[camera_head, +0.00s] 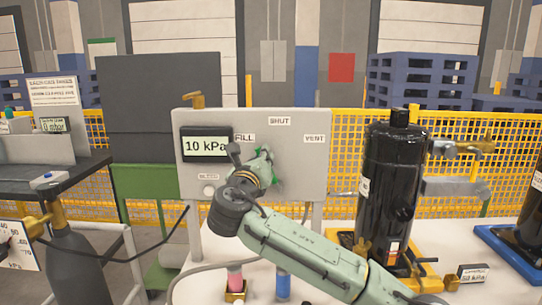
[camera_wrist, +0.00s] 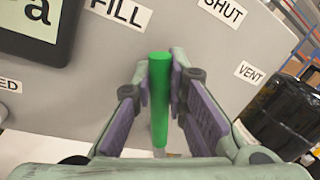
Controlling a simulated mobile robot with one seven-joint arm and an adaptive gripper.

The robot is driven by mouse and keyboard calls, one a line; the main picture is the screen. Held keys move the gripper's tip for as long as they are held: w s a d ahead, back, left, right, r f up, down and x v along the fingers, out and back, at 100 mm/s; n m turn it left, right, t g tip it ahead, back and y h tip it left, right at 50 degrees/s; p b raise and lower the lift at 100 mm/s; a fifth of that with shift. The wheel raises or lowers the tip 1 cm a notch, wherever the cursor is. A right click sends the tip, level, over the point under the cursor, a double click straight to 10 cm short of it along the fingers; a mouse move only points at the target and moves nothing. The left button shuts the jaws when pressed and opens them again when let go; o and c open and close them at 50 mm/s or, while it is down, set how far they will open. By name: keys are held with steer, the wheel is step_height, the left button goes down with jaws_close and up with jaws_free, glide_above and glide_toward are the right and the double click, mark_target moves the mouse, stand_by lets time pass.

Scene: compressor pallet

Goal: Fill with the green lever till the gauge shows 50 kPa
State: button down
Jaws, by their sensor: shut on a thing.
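The green lever (camera_wrist: 159,95) stands between the two finger pads of my gripper (camera_wrist: 160,72) in the wrist view. My gripper is shut on it, in front of the grey panel (camera_head: 308,180). In the head view my gripper (camera_head: 262,168) hides most of the lever, so its exact angle is hard to tell. The gauge display (camera_head: 206,146) at the panel's left reads 10 kPa. The panel carries the labels FILL (camera_head: 245,138), SHUT (camera_head: 280,121) and VENT (camera_head: 314,139). In the wrist view the lever's upper end lies between FILL (camera_wrist: 129,12) and SHUT (camera_wrist: 222,10), below them.
A black compressor (camera_head: 388,185) stands right of the panel on a yellow base on the white table (camera_head: 330,285). A grey gas cylinder (camera_head: 78,265) with a brass valve stands at the left. A yellow mesh fence (camera_head: 345,140) runs behind.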

steer(key=shift+a+f+n+t+y+b, duration=0.15)
steer(key=shift+a+f+n, duration=0.35)
steer(key=shift+n, duration=0.4)
steer(key=shift+a+f+n+t+y+b, duration=0.1)
steer(key=shift+a+f+n+b, duration=0.2)
steer(key=shift+a+n, duration=0.5)
steer(key=shift+a+f+n+t+y+b, duration=0.15)
steer(key=shift+a+f+n, duration=0.3)
steer(key=shift+n, duration=0.55)
steer(key=c, duration=1.6)
jaws_free()
steer(key=shift+o, duration=0.2)
steer(key=s+a+f, duration=0.1)
steer(key=s+f, duration=0.1)
steer(key=s, duration=0.9)
steer(key=shift+s+a, duration=0.2)
steer(key=shift+s, duration=0.2)
steer(key=shift+s, duration=0.1)
